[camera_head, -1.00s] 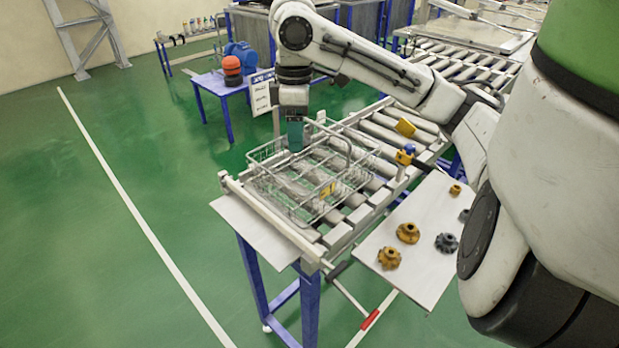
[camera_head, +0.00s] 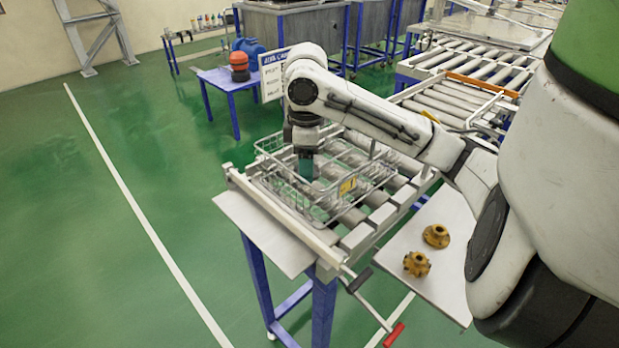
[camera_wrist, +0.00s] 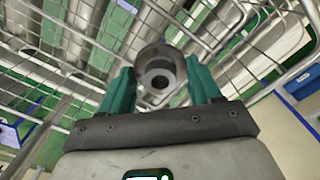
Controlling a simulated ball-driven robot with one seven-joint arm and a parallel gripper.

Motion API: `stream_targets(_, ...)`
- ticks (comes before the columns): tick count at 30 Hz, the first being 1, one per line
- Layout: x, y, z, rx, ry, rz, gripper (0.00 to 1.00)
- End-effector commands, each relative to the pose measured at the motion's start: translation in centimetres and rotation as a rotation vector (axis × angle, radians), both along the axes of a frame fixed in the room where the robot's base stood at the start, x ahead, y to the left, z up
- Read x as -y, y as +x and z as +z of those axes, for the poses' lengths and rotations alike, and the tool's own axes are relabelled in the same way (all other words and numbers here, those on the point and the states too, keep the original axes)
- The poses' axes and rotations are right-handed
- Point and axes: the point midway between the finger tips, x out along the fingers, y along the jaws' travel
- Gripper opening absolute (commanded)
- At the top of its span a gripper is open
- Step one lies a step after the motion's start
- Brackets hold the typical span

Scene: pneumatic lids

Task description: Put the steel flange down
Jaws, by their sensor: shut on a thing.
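My gripper (camera_head: 306,168) reaches down into the wire basket (camera_head: 349,205) on the roller conveyor. In the wrist view my gripper (camera_wrist: 160,85) has its two teal fingers on either side of the steel flange (camera_wrist: 158,80), shut on it. The flange is grey and round with a dark central hole. Wires of the basket (camera_wrist: 262,62) show around and beyond it. In the head view the flange is hidden by my gripper and the wires. I cannot tell whether the flange touches the basket floor.
A white side plate (camera_head: 445,285) beside the conveyor (camera_head: 357,236) holds a brass flange (camera_head: 436,236) and a brass toothed part (camera_head: 417,264). My arm covers part of it. A blue table (camera_head: 222,84) with orange-red items (camera_head: 239,66) stands behind. Green floor on the left is clear.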

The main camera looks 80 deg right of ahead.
Motion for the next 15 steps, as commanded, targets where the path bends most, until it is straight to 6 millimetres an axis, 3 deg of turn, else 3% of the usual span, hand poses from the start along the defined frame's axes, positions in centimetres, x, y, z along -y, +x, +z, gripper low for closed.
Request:
stream_targets(9, 0.0, 0.0, -3.7, 0.001, 0.001, -0.003, 0.21)
stream_targets(15, 0.0, 0.0, -4.2, -0.001, -0.002, 0.0, 0.21)
